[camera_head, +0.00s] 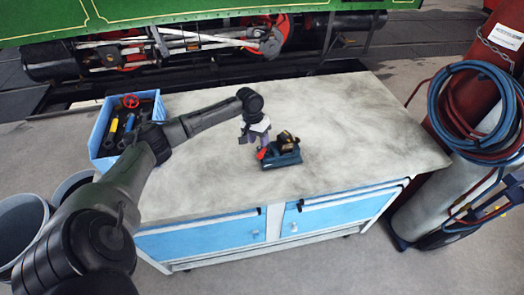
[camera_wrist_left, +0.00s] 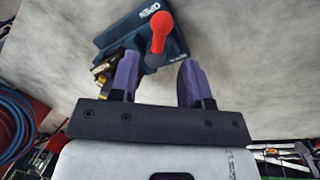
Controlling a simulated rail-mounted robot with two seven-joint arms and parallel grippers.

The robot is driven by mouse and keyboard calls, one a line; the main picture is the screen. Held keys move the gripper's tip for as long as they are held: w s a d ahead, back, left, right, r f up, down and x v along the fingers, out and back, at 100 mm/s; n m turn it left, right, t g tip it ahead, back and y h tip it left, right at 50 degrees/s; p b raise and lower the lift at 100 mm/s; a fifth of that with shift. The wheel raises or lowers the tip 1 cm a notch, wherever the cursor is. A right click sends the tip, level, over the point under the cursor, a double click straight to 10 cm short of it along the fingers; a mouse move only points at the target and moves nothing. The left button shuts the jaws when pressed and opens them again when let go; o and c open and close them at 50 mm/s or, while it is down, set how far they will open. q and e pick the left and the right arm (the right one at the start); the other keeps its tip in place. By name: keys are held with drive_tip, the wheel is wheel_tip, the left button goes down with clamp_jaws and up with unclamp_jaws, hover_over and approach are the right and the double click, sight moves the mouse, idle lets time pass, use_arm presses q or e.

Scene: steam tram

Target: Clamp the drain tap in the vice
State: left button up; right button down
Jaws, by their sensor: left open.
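A small dark blue vice (camera_head: 284,160) stands on the workbench, with a red-ended lever (camera_head: 262,153) at its left side. The brass drain tap (camera_head: 287,141) is at the top of the vice; I cannot tell whether the jaws grip it. My left gripper (camera_head: 252,139) is open and empty, just left of the vice and near the lever. In the left wrist view the lever's red end (camera_wrist_left: 160,30) shows ahead, in line with the gap between the purple fingers (camera_wrist_left: 157,82). The vice (camera_wrist_left: 120,38) bears the word OPEN, and a finger partly hides the brass tap (camera_wrist_left: 103,72).
The pale workbench top (camera_head: 360,130) is clear around the vice. A blue crate of tools (camera_head: 100,135) sits at its left end. Gas cylinders with coiled hoses (camera_head: 470,110) stand to the right. The green steam tram (camera_head: 90,20) is behind, and grey buckets (camera_head: 20,225) are at lower left.

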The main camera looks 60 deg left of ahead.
sight(262, 151)
use_arm(q)
drive_tip(key=shift+b+x, duration=0.3)
drive_tip(key=shift+x, duration=2.5)
drive_tip(key=c, duration=0.7)
